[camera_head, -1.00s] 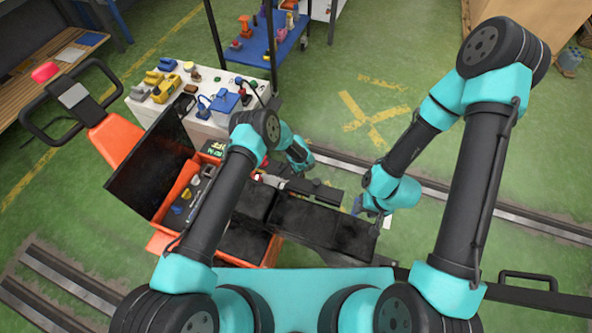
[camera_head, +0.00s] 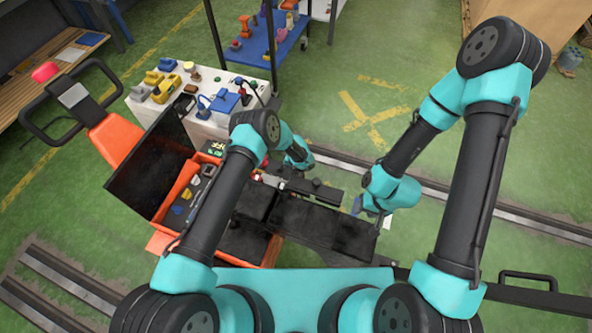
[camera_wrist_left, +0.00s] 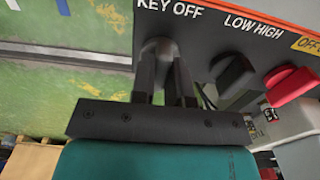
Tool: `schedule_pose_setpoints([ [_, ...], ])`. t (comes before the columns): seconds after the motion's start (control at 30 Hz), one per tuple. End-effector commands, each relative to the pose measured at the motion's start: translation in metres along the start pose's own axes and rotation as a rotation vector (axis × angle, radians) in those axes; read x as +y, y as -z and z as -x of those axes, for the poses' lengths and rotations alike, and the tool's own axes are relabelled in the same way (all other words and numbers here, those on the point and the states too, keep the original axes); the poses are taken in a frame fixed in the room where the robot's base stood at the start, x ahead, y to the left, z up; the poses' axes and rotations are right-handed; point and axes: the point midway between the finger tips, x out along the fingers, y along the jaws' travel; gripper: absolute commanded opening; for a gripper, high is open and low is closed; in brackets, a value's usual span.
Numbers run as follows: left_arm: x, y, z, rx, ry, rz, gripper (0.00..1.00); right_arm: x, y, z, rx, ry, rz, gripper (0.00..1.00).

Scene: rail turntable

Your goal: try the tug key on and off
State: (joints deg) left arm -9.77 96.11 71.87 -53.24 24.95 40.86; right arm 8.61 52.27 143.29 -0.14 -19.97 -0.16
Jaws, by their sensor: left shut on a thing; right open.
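The tug's dark control panel (camera_wrist_left: 222,25) fills the upper right of the left wrist view, with lettering reading KEY OFF and LOW HIGH. The key (camera_wrist_left: 157,52) is a grey piece right below the KEY OFF lettering. My left gripper (camera_wrist_left: 165,85) is shut on the key, one dark finger on each side; the fingers hide much of it. The head view shows my left gripper (camera_head: 274,180) beside the orange tug (camera_head: 172,217); the key cannot be made out there. My right gripper (camera_head: 362,207) is open and empty, away from the panel to the right.
A black knob (camera_wrist_left: 236,75) and a red knob (camera_wrist_left: 291,86) sit right of the key on the panel. A white table (camera_head: 200,127) with tools stands behind the tug, and a blue cart (camera_head: 265,47) beyond it.

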Motion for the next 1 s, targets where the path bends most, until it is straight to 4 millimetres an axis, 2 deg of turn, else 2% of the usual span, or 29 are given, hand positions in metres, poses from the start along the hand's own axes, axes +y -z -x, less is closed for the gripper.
schedule_pose_setpoints([
  [0.4,-0.0001,-0.0004,0.0001,-0.001,0.0,0.014,0.0,0.0,0.0,0.0,0.0,0.0,0.0,0.43],
  [0.43,-0.0001,-0.0004,0.0001,-0.001,0.0,0.014,0.16,0.0,0.0,0.0,0.0,0.0,0.0,0.43],
  [0.7,0.0,-0.0002,0.0,-0.001,0.0,0.012,0.4,0.0,0.0,0.0,0.0,0.0,0.0,0.43],
  [1.0,-0.0001,0.0001,0.0017,0.0,0.0,0.011,0.4,0.0,0.0,0.0,0.0,0.0,0.0,0.43],
])
